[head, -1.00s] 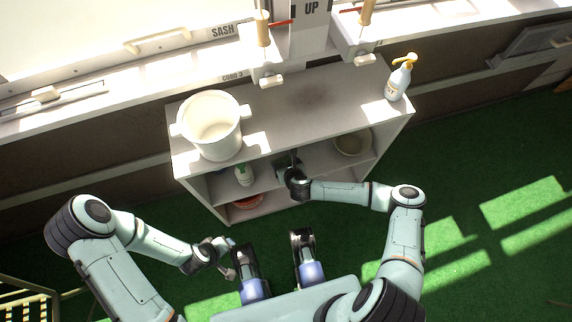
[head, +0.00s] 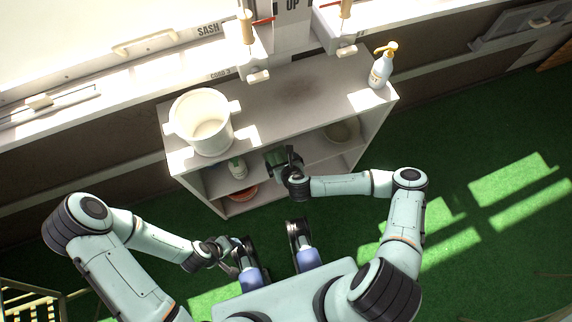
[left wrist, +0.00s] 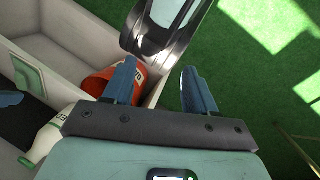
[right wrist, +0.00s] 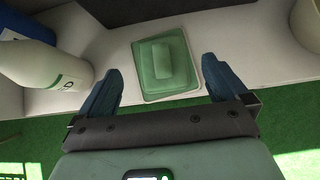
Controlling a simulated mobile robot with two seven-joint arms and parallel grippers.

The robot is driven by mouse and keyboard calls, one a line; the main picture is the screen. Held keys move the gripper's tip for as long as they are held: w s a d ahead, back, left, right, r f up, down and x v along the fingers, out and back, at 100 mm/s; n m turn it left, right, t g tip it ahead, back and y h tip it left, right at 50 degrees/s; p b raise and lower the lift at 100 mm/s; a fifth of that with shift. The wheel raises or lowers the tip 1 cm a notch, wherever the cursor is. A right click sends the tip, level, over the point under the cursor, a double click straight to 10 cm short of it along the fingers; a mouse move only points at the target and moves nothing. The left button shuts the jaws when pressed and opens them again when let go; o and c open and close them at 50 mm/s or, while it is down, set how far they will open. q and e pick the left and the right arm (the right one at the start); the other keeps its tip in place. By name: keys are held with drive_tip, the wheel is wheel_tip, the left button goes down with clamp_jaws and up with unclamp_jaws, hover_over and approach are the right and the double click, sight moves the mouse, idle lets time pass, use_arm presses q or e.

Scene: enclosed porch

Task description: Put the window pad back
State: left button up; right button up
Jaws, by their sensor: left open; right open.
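The window pad, a flat green block with a raised grip (right wrist: 162,60), lies on a shelf inside the low grey cabinet (head: 290,95). My right gripper (right wrist: 162,70) is open and empty in front of the pad. In the right wrist view the pad shows just beyond and between the fingers, with no contact visible. In the head view the right gripper (head: 287,160) is at the cabinet's open front, and the pad is hard to make out there. My left gripper (left wrist: 158,68) is open and empty, low in front of the cabinet; it also shows in the head view (head: 230,250).
A pale bottle (right wrist: 45,65) stands left of the pad, and a bowl (right wrist: 309,25) sits to its right. An orange-red pot (left wrist: 110,85) is in the lower cabinet. A white bucket (head: 203,125) and a spray bottle (head: 381,68) stand on top. Green floor lies open at right.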

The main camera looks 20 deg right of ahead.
use_arm(q)
drive_tip(key=s+r, duration=0.1)
drive_tip(key=s+d+r+g+p, duration=0.1)
drive_tip(key=shift+s+d, duration=0.1)
drive_tip(key=shift+s, duration=0.25)
use_arm(e)
drive_tip(key=v, duration=0.5)
drive_tip(key=shift+s+r, duration=0.15)
use_arm(q)
drive_tip(key=shift+r, duration=0.1)
